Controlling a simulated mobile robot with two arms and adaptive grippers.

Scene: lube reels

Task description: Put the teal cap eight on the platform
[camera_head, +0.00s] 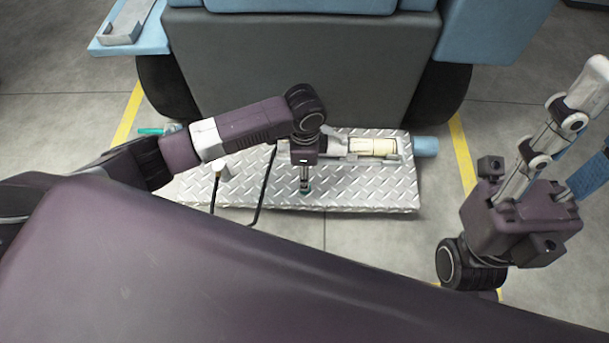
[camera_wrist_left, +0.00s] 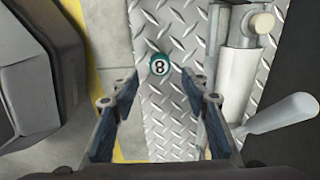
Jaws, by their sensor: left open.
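The teal cap eight (camera_wrist_left: 159,64) lies on the diamond-plate platform (camera_wrist_left: 170,125), its white disc with the 8 facing the left wrist camera. In the head view a bit of teal (camera_head: 305,192) shows on the platform (camera_head: 385,192), under my left gripper (camera_head: 304,185), which points down. In the left wrist view my left gripper (camera_wrist_left: 158,82) is open, with one blue-padded finger on each side and the cap between and just beyond the tips. The cap looks free of both fingers. My right gripper (camera_head: 578,125) is off to the right, away from the platform, its finger gap unclear.
A cylinder assembly (camera_head: 372,146) with a light blue end lies along the platform's back. A handle-like grey part (camera_wrist_left: 285,118) juts out near my left gripper. A small teal item (camera_head: 155,130) is by the platform's left end. The large grey machine (camera_head: 300,60) stands behind.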

